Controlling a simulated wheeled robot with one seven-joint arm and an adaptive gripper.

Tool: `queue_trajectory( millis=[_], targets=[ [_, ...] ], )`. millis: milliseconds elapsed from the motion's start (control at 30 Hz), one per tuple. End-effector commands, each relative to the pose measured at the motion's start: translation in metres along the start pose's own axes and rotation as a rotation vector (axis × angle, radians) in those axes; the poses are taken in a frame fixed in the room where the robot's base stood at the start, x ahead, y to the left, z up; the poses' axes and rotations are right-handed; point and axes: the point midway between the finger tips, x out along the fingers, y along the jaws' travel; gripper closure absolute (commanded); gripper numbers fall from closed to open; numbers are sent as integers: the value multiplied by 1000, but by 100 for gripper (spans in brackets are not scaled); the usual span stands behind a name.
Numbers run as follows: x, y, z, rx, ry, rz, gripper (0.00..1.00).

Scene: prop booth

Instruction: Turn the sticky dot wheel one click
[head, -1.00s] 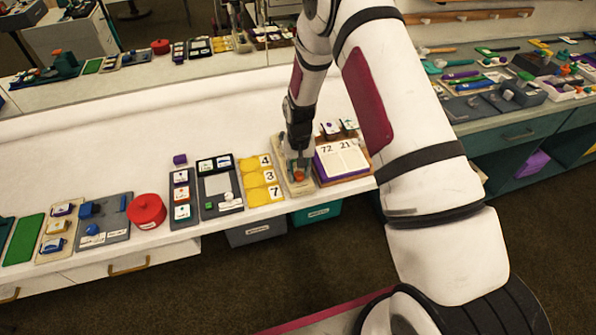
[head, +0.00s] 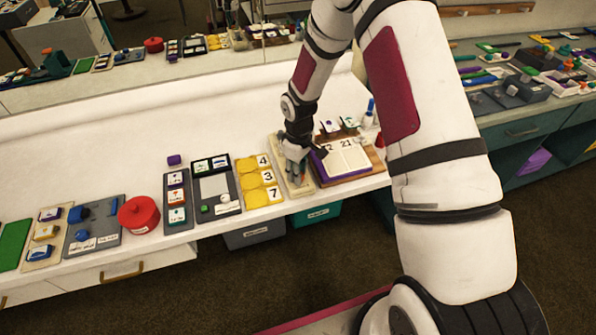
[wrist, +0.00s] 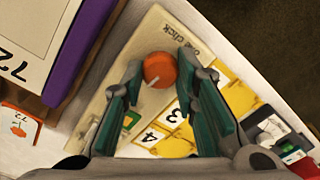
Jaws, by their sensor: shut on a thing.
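The orange round wheel (wrist: 157,66) has a white line on its face in the wrist view. It is on a cream board (wrist: 141,46) with printed words that seem to read "one click". My gripper (wrist: 160,72) has its two green-padded fingers on either side of the wheel and is shut on it. In the head view my gripper (head: 296,166) is down over the cream board (head: 299,191), at the front edge of the counter. The wheel is mostly hidden there.
A purple-edged flip calendar (head: 345,158) stands close on the board's right. Yellow number cards (head: 262,196) lie close on its left, with a grey tray (head: 229,206) and a red round pot (head: 138,213) further left.

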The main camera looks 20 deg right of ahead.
Motion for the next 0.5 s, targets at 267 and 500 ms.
queue_trajectory(
  millis=[267,500],
  targets=[
    [0,0,-1,-109,2,0,100],
    [0,0,-1,-138,2,0,100]
  ],
)
